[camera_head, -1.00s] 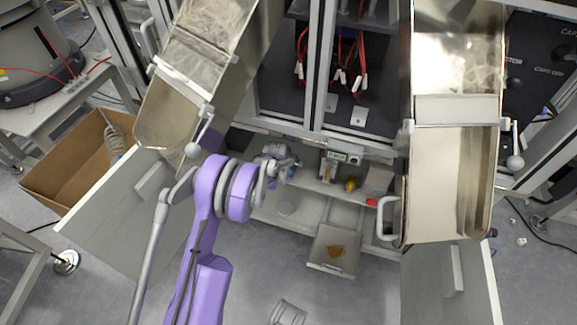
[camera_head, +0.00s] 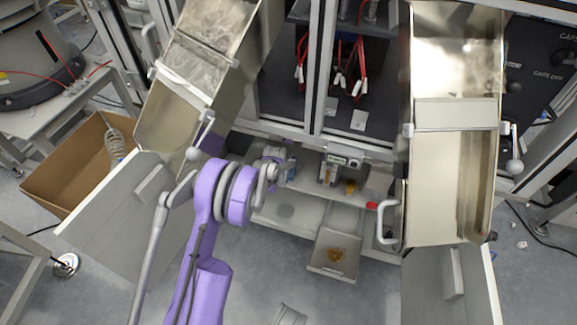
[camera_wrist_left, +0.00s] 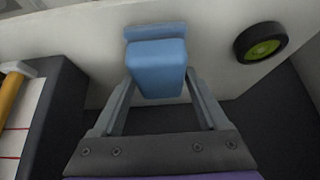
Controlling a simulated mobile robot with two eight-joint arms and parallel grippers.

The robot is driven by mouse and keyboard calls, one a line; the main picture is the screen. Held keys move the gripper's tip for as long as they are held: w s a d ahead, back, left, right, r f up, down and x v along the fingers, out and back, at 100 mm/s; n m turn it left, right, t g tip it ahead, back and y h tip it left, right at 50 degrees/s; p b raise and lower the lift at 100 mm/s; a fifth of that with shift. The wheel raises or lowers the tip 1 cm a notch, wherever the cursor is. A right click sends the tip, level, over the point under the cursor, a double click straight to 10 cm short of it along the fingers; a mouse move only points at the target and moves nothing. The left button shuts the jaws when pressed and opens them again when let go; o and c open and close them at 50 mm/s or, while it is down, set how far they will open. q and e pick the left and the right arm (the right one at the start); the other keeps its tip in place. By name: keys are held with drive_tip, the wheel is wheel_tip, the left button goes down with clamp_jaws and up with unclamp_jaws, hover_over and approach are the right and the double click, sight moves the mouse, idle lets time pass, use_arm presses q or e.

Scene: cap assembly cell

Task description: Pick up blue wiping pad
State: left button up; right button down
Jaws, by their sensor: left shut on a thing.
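The blue wiping pad (camera_wrist_left: 158,68) is a light blue block between the fingers of my left gripper (camera_wrist_left: 158,82) in the left wrist view. The fingers are shut on its sides. A second blue strip shows just beyond it against a pale surface; I cannot tell whether it is part of the pad. In the head view my left gripper (camera_head: 279,161) is at the low shelf under the machine, with a bit of blue pad (camera_head: 291,171) beside it. The arm partly hides this spot. My right gripper is not in view.
A black roll with a green centre (camera_wrist_left: 262,43) lies right of the pad. A yellow-handled tool (camera_wrist_left: 12,85) is at left, by a dark-edged box (camera_wrist_left: 52,120). Steel chutes (camera_head: 455,180) hang on both sides. An open drawer (camera_head: 332,268) sticks out below the shelf.

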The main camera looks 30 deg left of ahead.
use_arm(q)
drive_tip(key=shift+r, duration=0.45)
drive_tip(key=s+d+p, duration=0.3)
drive_tip(key=s+d, duration=0.1)
drive_tip(key=s, duration=1.3)
drive_tip(key=shift+s, duration=0.25)
drive_tip(key=shift+d+r, duration=0.1)
